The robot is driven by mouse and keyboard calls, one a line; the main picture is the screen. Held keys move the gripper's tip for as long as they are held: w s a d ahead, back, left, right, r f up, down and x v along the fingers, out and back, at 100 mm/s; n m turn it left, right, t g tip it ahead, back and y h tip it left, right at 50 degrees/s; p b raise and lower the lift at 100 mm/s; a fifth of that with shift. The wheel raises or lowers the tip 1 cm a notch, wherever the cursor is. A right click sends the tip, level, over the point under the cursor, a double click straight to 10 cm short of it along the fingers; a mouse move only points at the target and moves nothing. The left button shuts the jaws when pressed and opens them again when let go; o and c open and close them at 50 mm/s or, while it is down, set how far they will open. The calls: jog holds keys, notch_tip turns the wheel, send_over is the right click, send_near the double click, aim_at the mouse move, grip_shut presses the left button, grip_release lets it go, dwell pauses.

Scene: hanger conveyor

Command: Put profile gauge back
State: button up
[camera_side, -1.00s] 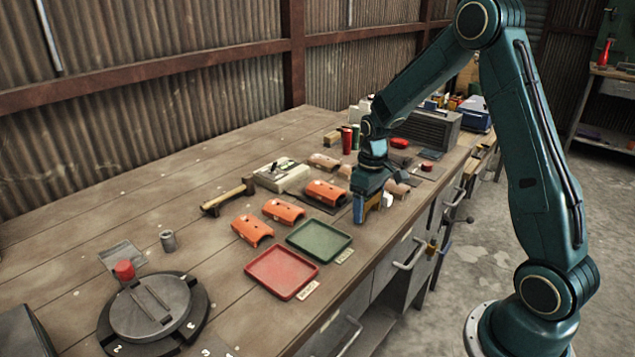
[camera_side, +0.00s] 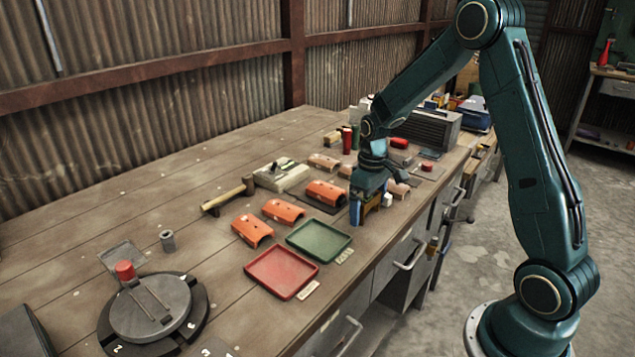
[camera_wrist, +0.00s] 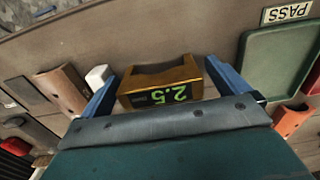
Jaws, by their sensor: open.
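A gold-yellow block marked 2.5 (camera_wrist: 160,92), which I take as the profile gauge, sits between my gripper's blue fingers in the wrist view. It has a hollow curved edge. My gripper (camera_wrist: 162,72) is open, one finger on each side of the block; whether either finger touches it I cannot tell. In the side view my gripper (camera_side: 366,212) is low at the bench's front edge, and part of the gold block shows between the fingers. The block's underside is hidden.
A green tray (camera_side: 318,252) marked PASS and a red tray (camera_side: 282,272) lie to the left. Several orange half-shells (camera_side: 284,211) lie behind them. A white block (camera_wrist: 98,76) stands close beside one finger. A round turntable (camera_side: 150,310) is at the front left.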

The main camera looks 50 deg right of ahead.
notch_tip(320, 180, up, 14)
jog(key=shift+f, duration=0.25)
dwell(0.4)
dwell(0.3)
jog(key=s+a+r+t, duration=0.3)
jog(key=s+a+r, duration=0.5)
jog(key=s+a, duration=0.2)
jog(key=s+a+t, duration=0.1)
jog(key=s+a, duration=0.1)
jog(key=s, duration=0.3)
jog(key=s+a+f+t, duration=0.1)
jog(key=s+a, duration=0.2)
jog(key=s, duration=0.3)
jog(key=shift+a+t, duration=0.25)
jog(key=shift+t, duration=0.05)
